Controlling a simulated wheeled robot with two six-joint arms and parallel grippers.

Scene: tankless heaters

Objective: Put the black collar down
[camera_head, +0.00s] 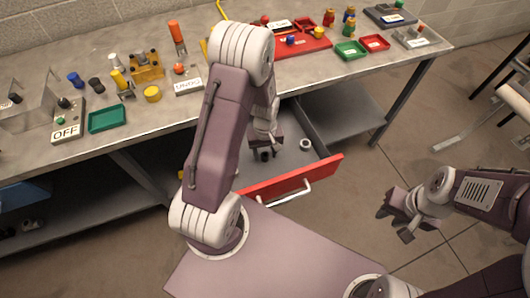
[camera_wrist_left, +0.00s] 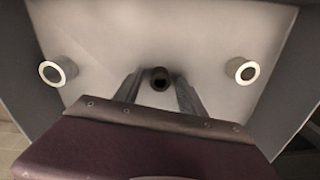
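The black collar (camera_head: 264,156) is in the open drawer, below my left gripper (camera_head: 264,146). In the left wrist view the black collar (camera_wrist_left: 160,80) stands on the drawer floor between the two fingers of my left gripper (camera_wrist_left: 160,88), with a visible gap on each side. The left gripper is open and does not appear to touch the collar. The collar's lower part is hard to make out. My right gripper (camera_head: 394,219) is open and empty, over the floor right of the drawer.
The red-fronted drawer (camera_head: 290,184) is pulled out under the metal workbench (camera_head: 215,97). A pale collar (camera_head: 305,144) stands in it; the wrist view shows two pale collars, left (camera_wrist_left: 56,72) and right (camera_wrist_left: 242,70). The drawer walls are close around the left gripper.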

